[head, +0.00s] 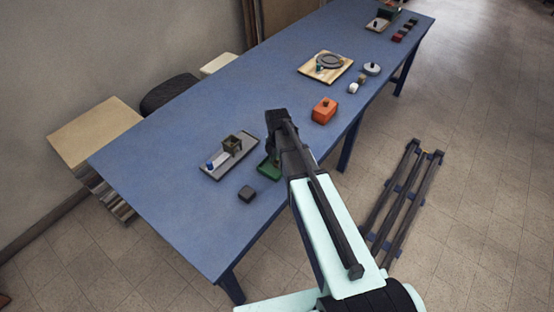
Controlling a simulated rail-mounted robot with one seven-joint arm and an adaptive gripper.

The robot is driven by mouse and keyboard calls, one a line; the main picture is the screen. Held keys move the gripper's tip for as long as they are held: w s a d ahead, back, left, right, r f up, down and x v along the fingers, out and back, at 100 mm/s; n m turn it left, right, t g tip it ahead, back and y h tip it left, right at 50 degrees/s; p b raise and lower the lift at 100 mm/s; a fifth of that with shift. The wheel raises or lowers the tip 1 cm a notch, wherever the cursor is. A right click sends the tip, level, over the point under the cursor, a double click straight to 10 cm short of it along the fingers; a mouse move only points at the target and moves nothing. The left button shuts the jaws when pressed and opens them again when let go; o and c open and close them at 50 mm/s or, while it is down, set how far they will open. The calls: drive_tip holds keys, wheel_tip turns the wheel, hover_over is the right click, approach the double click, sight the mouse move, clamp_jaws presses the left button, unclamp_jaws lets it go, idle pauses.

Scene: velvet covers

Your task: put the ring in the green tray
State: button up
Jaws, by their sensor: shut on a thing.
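The green tray (266,171) is a small dark green tray near the table's front edge, partly hidden behind my arm and gripper. My gripper (273,151) is dark and is over or just behind the tray's far side; its height above the tray cannot be told. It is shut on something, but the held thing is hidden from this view. I cannot make out a loose ring for certain. A grey round thing (329,61) that may be ring-shaped or a dish lies on a wooden board farther up the table.
A grey tray (216,171) with a brownish open box (232,143) and a small blue-and-white thing stands left of the green tray. An orange box (324,110) stands to the right. The table's left end is clear.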

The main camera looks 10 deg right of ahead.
sight(277, 162)
drive_tip(key=shift+f, duration=0.1)
drive_tip(key=o, duration=0.8)
drive_tip(key=shift+o, duration=0.2)
wheel_tip(277, 162, up, 12)
drive_tip(key=b, duration=0.3)
drive_tip(key=shift+b, duration=0.4)
